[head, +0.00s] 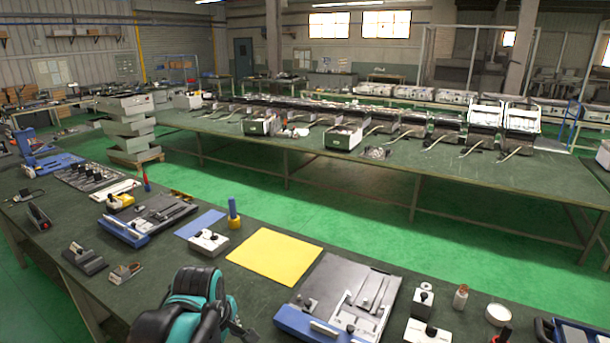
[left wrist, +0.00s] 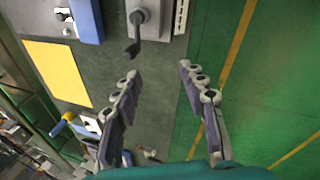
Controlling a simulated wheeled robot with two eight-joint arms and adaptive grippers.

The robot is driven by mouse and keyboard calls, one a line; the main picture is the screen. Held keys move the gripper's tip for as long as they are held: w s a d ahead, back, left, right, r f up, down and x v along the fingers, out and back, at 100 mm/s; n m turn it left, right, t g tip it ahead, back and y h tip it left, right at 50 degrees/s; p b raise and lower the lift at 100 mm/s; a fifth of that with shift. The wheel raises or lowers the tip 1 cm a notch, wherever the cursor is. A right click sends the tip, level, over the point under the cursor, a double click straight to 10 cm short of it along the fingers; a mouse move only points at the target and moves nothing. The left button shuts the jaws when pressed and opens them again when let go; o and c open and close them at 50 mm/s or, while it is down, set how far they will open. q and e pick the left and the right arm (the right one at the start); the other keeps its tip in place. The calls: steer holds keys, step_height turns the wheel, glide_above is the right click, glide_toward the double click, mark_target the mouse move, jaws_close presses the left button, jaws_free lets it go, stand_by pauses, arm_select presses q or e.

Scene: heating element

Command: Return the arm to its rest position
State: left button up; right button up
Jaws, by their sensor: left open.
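My left arm, black and teal, comes in at the bottom of the head view, over the near edge of the dark workbench (head: 140,290). In the left wrist view my left gripper (left wrist: 158,70) is open, its two fingers spread apart with nothing between them. Beyond the fingertips, a grey device with a black handle (left wrist: 140,20) is on the bench surface. My right arm and gripper are not in view.
On the bench are a yellow sheet (head: 274,257), a grey fixture with a blue front (head: 345,300), a white block with a knob (head: 208,242) and a blue-handled tool (head: 233,212). A second long table (head: 400,178) stands beyond a green floor aisle (head: 300,203).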

arm_select(q)
steer(key=s+f+m+t+b, duration=0.1)
steer(key=s+f+m+t, duration=0.1)
steer(key=s+m, duration=0.3)
steer(key=s+a+f+m+t+b, duration=0.1)
steer(key=s+f+m, duration=0.3)
steer(key=m, duration=0.6)
steer(key=shift+s+a+f+t, duration=0.15)
steer(key=shift+s+f+t, duration=0.2)
steer(key=shift+s+t, duration=0.2)
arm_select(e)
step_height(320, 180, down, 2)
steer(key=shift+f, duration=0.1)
